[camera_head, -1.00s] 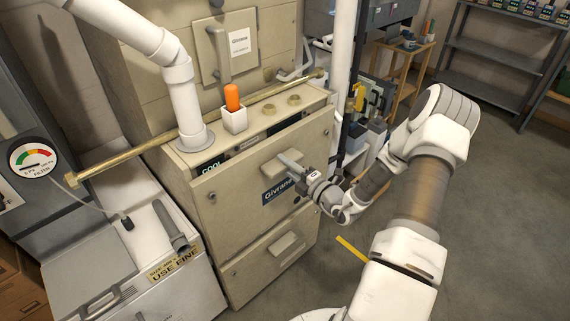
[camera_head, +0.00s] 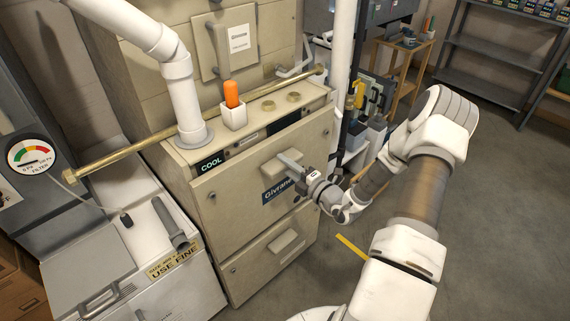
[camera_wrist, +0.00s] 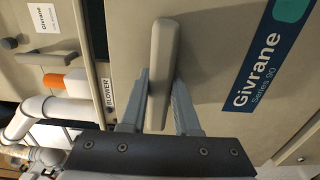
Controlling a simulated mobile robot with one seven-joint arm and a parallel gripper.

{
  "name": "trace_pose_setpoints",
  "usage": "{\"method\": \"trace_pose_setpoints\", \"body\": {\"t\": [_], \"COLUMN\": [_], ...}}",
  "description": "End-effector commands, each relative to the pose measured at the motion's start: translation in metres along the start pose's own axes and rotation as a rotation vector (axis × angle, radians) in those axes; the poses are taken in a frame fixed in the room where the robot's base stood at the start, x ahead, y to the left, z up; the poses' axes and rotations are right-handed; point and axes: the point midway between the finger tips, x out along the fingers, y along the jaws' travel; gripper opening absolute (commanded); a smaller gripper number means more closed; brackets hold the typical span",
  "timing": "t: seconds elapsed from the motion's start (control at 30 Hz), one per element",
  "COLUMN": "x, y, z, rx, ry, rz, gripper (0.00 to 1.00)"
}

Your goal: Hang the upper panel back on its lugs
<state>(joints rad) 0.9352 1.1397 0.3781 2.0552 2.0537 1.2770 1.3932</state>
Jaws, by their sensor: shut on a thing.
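The upper panel (camera_head: 235,205) is a beige sheet with a dark blue Givrane label, upright at the furnace front. Its top edge lies just below the control strip with the COOL label (camera_head: 211,163). My gripper (camera_head: 291,166) is shut on the panel's grey-beige bar handle (camera_wrist: 162,70), one finger on each side in the wrist view (camera_wrist: 160,98). The label (camera_wrist: 264,60) is right of the handle there. The lugs are not visible, and I cannot tell whether the panel is seated on them.
The lower panel (camera_head: 275,252) is just below. A brass pipe (camera_head: 125,155) crosses above, near a white flue pipe (camera_head: 182,95) and an orange-capped white holder (camera_head: 233,112). A white cabinet (camera_head: 165,285) is left. Open floor (camera_head: 480,200) lies right.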

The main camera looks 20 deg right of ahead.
Motion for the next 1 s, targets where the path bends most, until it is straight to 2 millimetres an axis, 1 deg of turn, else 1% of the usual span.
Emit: {"method": "trace_pose_setpoints", "body": {"t": [0.43, 0.47, 0.5, 0.63, 0.67, 0.87, 0.9, 1.0], "x": [0.001, 0.001, 0.001, 0.001, 0.001, 0.000, -0.001, -0.004], "y": [-0.010, -0.009, -0.009, -0.010, -0.010, -0.011, -0.014, -0.013], "z": [0.000, 0.000, 0.000, 0.000, 0.000, 0.000, 0.000, 0.000], "rx": [-0.002, -0.002, -0.002, -0.002, -0.001, -0.001, 0.002, 0.002], "ry": [0.001, 0.001, 0.001, 0.000, 0.000, 0.000, -0.001, -0.001], "rz": [0.008, 0.008, 0.007, 0.005, 0.004, 0.002, -0.005, -0.005], "gripper": [0.00, 0.32, 0.39, 0.62, 0.65, 0.65, 0.65, 0.65]}}
